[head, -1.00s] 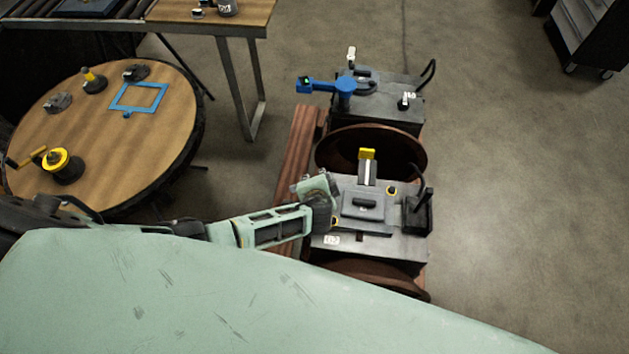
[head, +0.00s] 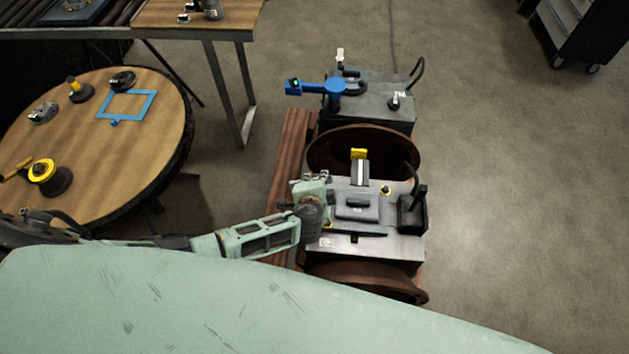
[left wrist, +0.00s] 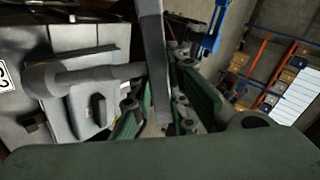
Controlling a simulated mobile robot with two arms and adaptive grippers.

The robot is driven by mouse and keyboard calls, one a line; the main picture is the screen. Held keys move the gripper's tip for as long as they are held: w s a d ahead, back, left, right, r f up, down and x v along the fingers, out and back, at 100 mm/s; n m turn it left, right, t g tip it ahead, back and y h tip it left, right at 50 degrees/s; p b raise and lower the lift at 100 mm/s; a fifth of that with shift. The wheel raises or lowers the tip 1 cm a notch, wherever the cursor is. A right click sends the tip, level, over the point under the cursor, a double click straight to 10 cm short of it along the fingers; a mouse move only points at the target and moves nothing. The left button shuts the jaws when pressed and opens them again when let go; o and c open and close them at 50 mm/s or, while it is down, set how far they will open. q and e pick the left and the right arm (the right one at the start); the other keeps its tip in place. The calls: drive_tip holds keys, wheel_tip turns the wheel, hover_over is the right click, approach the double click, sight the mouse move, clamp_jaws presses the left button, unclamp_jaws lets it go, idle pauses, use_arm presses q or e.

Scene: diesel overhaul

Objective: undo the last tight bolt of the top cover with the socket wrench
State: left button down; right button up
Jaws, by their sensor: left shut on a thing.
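The top cover (head: 345,213), a grey plate with a black handle, lies on the nearer engine block; it also shows in the left wrist view (left wrist: 75,105). A yellow-ringed bolt (head: 386,190) sits at its far right corner. More yellow shows at its left edge, partly behind my gripper. My left gripper (head: 310,188) is over the cover's left edge. In the left wrist view its green fingers (left wrist: 160,112) are shut on a long grey bar, which looks like the socket wrench (left wrist: 155,60). Whether its socket sits on a bolt cannot be told. My right gripper is out of view.
An upright post with a yellow top (head: 359,154) stands behind the cover, and a black box (head: 412,215) to its right. A blue tool (head: 318,89) is on the farther block. A round table (head: 150,150) with parts stands left.

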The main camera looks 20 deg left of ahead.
use_arm(q)
drive_tip(key=s+d+r+m+t+y+b, duration=0.2)
drive_tip(key=d+t+b, duration=0.4)
drive_tip(key=b, duration=0.6)
drive_tip(key=shift+s+d+r+y, duration=0.25)
drive_tip(key=shift+s+r+y, duration=0.25)
drive_tip(key=shift+s, duration=0.5)
idle(0.5)
drive_tip(key=shift+r, duration=0.1)
drive_tip(key=s+t+b, duration=0.1)
drive_tip(key=b, duration=0.1)
drive_tip(key=shift+d+b, duration=0.3)
drive_tip(key=shift+b, duration=0.05)
idle(0.3)
